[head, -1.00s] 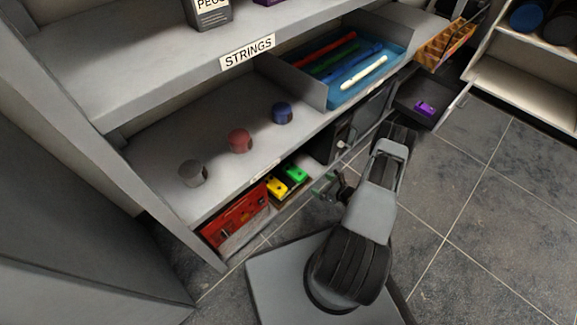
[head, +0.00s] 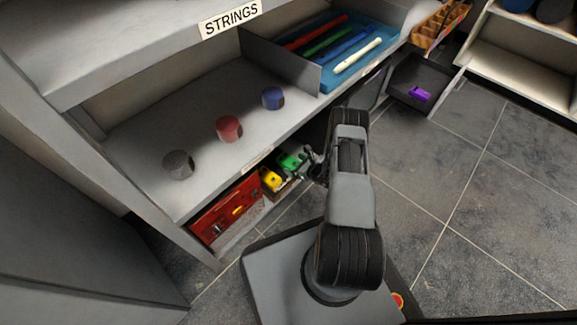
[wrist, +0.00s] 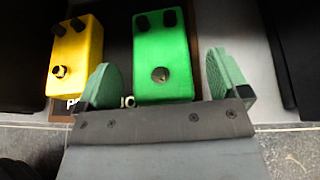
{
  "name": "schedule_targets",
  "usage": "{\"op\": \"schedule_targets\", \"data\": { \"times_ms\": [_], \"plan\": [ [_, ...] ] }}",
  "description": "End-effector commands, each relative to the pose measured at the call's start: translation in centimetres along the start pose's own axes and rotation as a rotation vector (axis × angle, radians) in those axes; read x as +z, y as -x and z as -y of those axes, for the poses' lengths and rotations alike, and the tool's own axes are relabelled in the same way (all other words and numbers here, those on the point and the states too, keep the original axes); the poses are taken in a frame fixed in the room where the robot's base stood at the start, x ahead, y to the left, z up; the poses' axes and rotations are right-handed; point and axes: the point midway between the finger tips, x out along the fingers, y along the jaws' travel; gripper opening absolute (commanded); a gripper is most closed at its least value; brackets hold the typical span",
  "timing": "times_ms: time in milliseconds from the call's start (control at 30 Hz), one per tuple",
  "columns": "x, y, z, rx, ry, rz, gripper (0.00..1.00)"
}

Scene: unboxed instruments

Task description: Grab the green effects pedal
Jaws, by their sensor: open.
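The green effects pedal (wrist: 163,62) lies straight ahead of my gripper in the wrist view, with dark knobs at its far end and a round footswitch nearer me. It also shows on the low shelf in the head view (head: 289,162), partly hidden by my arm. My gripper (wrist: 163,88) is open, its two green fingertips on either side of the pedal's near end in the picture. I cannot tell how much height lies between them. The yellow pedal (wrist: 76,54) stands just left of the green one, outside the left finger.
A red box (head: 226,211) stands left of the pedals on the low shelf. The shelf above holds grey (head: 178,164), red (head: 229,129) and blue (head: 273,98) round items. A purple pedal (head: 420,94) lies in a dark drawer (head: 440,76) at right. The tiled floor is clear.

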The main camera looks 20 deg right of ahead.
Motion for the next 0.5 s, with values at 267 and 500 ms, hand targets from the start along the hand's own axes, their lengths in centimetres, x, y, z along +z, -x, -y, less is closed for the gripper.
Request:
{"op": "schedule_targets", "data": {
  "times_ms": [267, 500],
  "plan": [
    [0.0, -1.8, 0.0, -0.001, -0.001, 0.000, 0.94],
    [0.0, -1.7, 0.0, -0.001, -0.001, 0.000, 0.88]
  ]
}}
